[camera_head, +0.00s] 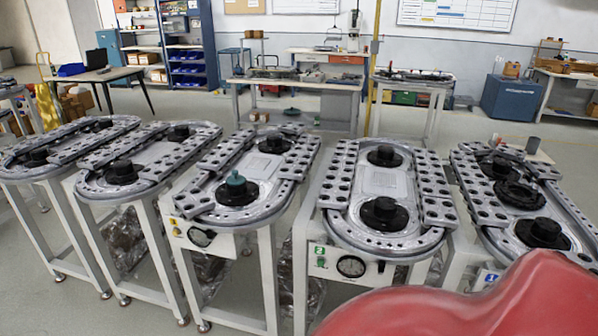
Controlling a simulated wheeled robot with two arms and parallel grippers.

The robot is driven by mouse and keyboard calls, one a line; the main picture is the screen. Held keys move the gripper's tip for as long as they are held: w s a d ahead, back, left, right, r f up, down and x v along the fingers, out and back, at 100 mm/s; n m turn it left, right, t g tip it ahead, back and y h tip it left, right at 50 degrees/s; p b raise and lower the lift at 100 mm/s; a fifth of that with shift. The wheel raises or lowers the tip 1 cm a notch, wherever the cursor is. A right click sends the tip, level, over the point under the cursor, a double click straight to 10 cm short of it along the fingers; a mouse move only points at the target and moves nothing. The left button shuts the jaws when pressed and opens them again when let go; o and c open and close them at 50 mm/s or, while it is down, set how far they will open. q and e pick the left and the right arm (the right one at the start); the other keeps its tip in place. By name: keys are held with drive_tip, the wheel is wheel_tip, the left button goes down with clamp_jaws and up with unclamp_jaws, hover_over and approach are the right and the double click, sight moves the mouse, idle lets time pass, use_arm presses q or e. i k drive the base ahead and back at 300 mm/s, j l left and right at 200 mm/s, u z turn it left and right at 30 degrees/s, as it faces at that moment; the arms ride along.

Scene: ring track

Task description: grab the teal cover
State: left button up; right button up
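The teal cover (235,184) is a small, rounded, knobbed piece. It sits on a black round hub at the near end of the middle-left ring track (214,206). Nothing of mine touches it. Neither of my grippers shows in the head view. A large red rounded shape fills the lower right corner, well to the right of the cover; I cannot tell what it is.
Several ring-track tables stand in a row, including one marked 2 (362,240) right of the cover's table. Black hubs stick up from the tracks. A workbench (300,84) and blue shelves (187,60) stand behind. Narrow floor gaps separate the tables.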

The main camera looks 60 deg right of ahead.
sight(237, 179)
drive_tip(key=z, duration=1.35)
drive_tip(key=i+l+u, duration=0.35)
drive_tip(key=i, duration=0.1)
